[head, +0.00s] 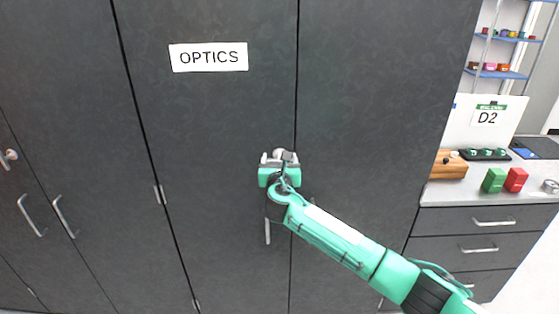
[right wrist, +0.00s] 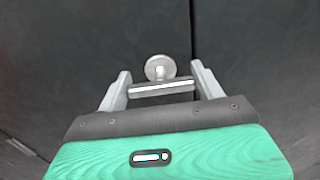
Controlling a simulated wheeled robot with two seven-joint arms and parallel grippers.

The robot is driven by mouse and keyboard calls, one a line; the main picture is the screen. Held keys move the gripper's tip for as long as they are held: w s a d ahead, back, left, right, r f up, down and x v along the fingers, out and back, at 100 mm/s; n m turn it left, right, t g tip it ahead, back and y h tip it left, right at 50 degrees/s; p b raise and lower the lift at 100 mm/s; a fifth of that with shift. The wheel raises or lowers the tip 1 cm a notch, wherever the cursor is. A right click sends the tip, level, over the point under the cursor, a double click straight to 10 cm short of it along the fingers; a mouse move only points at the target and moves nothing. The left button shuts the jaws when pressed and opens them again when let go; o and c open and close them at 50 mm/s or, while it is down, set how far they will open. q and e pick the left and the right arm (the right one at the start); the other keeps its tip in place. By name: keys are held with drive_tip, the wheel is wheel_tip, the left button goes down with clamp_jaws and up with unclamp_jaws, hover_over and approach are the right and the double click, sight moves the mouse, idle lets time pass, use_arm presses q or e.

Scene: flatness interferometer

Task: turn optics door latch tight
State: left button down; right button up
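The dark door labelled OPTICS (head: 208,57) fills the middle of the head view. Its latch shows in the right wrist view as a round pale metal knob (right wrist: 160,68) on the dark door face. In the head view my right gripper (head: 279,155) is at the door's right edge, in front of the latch and covering much of it. In the right wrist view the fingers (right wrist: 161,74) stand wide apart, one on each side of the knob, with gaps showing. A pale bar lies between the fingers below the knob; I cannot tell whether it touches them. My left gripper is out of view.
A bar handle (head: 267,231) is below my right gripper on the door. More dark cabinet doors with handles (head: 64,216) stand at left.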

drive_tip(key=shift+c, duration=1.3)
drive_tip(key=shift+f+m, duration=0.1)
drive_tip(key=shift+m, duration=0.2)
drive_tip(key=shift+m+b, duration=0.5)
drive_tip(key=m+b, duration=0.2)
drive_tip(key=m, duration=0.2)
drive_tip(key=shift+d+f, duration=0.1)
drive_tip(key=shift+f, duration=0.05)
drive_tip(key=m+b, duration=0.2)
drive_tip(key=m, duration=0.2)
drive_tip(key=shift+m, duration=0.4)
drive_tip(key=m+b, duration=0.3)
drive_tip(key=m, duration=0.3)
drive_tip(key=shift+d+b, duration=0.15)
drive_tip(key=shift+b, duration=0.15)
drive_tip(key=shift+m, duration=0.6)
